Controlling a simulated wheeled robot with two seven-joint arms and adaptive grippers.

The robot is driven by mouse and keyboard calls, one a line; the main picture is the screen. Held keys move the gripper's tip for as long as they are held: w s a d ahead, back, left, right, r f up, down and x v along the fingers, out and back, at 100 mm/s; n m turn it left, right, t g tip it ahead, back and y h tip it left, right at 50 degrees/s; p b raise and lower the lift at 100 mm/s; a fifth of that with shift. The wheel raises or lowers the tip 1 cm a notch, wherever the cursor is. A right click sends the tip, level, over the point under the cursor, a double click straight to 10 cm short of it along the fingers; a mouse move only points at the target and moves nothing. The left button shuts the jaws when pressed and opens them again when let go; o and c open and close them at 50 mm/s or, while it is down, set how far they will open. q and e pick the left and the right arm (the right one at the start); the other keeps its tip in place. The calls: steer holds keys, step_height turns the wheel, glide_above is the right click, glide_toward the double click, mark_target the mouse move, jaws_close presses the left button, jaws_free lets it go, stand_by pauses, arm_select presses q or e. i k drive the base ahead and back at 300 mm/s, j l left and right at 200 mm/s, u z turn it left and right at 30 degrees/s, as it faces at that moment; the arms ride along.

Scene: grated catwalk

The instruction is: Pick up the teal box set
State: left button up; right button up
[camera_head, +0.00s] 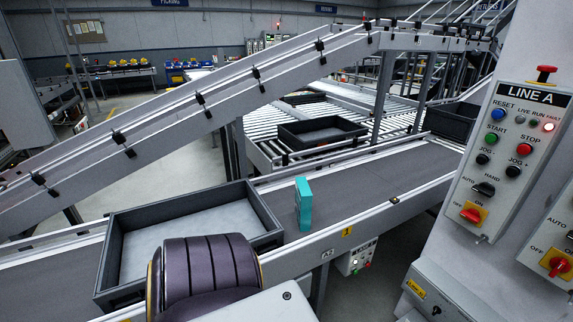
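Nothing touches the box set from above. Neither of my grippers shows in the head view.
The belt (372,182) is clear to the right of the box set. A sloping conveyor (220,92) crosses behind. A dark tray (322,131) lies on rollers further back. The LINE A control panel (518,150) stands at right. A dark ribbed rounded object (205,275) covers part of the grey tray.

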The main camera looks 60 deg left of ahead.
mark_target(303, 195)
steer(key=u, duration=1.95)
